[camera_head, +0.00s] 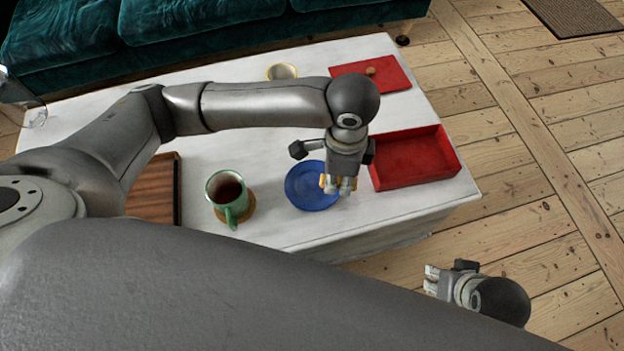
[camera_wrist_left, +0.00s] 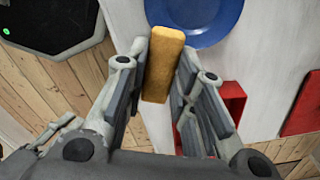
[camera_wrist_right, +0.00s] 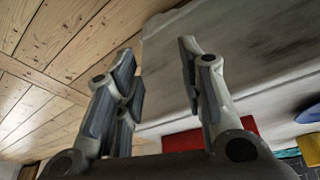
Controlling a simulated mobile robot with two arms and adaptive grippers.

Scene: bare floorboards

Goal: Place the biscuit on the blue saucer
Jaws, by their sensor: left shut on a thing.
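The biscuit (camera_wrist_left: 163,62) is a golden-brown bar between the fingers of my left gripper (camera_wrist_left: 160,75), which is shut on it. In the head view the biscuit (camera_head: 323,181) shows partly behind the fingers of my left gripper (camera_head: 338,186), at the right part of the blue saucer (camera_head: 304,190). In the left wrist view the biscuit's far end overlaps the rim of the saucer (camera_wrist_left: 205,22). I cannot tell whether it touches the saucer. My right gripper (camera_head: 436,280) is open and empty, over the floor beside the table. Its spread fingers show in the right wrist view (camera_wrist_right: 158,62).
A green mug (camera_head: 229,198) on a round coaster stands left of the saucer, near a wooden board (camera_head: 156,188). A red tray (camera_head: 418,180) is close on the right. A flat red piece (camera_head: 385,84) with a small item and a yellow-rimmed cup (camera_head: 282,71) are farther back.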

